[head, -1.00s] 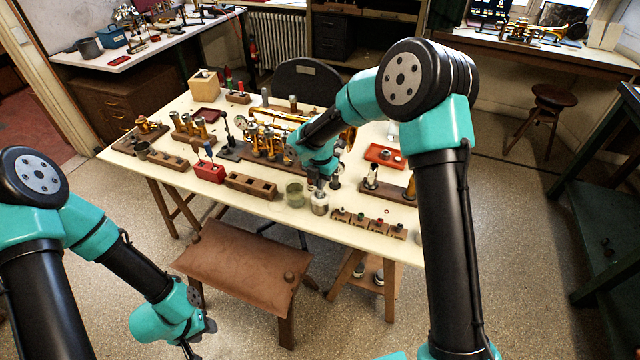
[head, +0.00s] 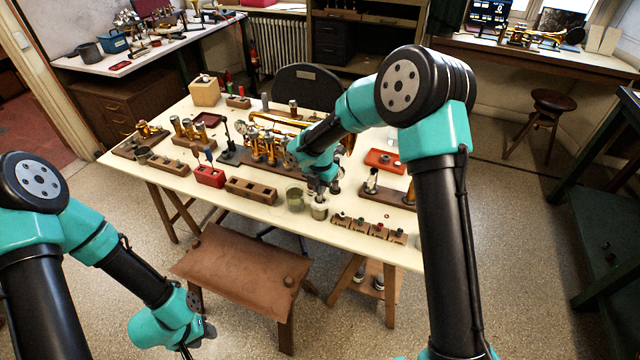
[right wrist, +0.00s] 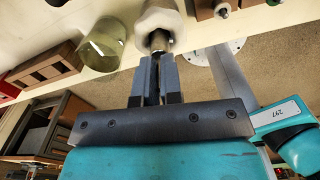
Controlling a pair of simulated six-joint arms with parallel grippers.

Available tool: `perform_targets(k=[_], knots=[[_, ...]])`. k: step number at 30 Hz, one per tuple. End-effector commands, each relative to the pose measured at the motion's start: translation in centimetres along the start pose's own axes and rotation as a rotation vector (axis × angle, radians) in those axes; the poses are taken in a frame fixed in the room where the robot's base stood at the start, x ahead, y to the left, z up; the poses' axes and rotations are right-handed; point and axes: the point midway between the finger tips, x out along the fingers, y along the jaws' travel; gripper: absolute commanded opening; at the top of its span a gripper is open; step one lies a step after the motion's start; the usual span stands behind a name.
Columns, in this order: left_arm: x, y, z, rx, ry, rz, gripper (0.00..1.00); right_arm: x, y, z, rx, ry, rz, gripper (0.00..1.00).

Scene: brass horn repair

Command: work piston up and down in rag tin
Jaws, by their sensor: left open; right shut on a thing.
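The rag tin (head: 319,211) is a small pale tin near the table's front edge, right of a greenish glass jar. In the right wrist view white rag (right wrist: 158,18) fills its mouth. My right gripper (head: 321,190) is just above the tin, pointing down. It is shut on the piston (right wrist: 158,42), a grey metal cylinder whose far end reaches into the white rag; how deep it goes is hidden. My left gripper (head: 190,347) is open and empty, low at the left, off the table beside the brown leather-topped bench.
The glass jar (head: 295,198) stands close left of the tin. Small wooden blocks (head: 378,230) line the front edge to its right. A brass horn (head: 268,146) lies behind. A red tray (head: 382,159) and a wooden rack (head: 250,190) flank the area.

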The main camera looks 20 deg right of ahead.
Motion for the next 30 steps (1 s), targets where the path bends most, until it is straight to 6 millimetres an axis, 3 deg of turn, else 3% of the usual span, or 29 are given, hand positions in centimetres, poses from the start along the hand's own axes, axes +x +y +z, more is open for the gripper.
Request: perform_targets(k=[10,30], knots=[[0.0,0.0,0.0,0.000,0.000,0.000,0.43,1.8,0.0,0.0,0.000,0.000,0.000,0.00],[0.0,0.0,0.0,0.000,0.000,0.000,0.43,-1.2,0.0,0.1,-0.001,-0.002,0.001,0.00]])
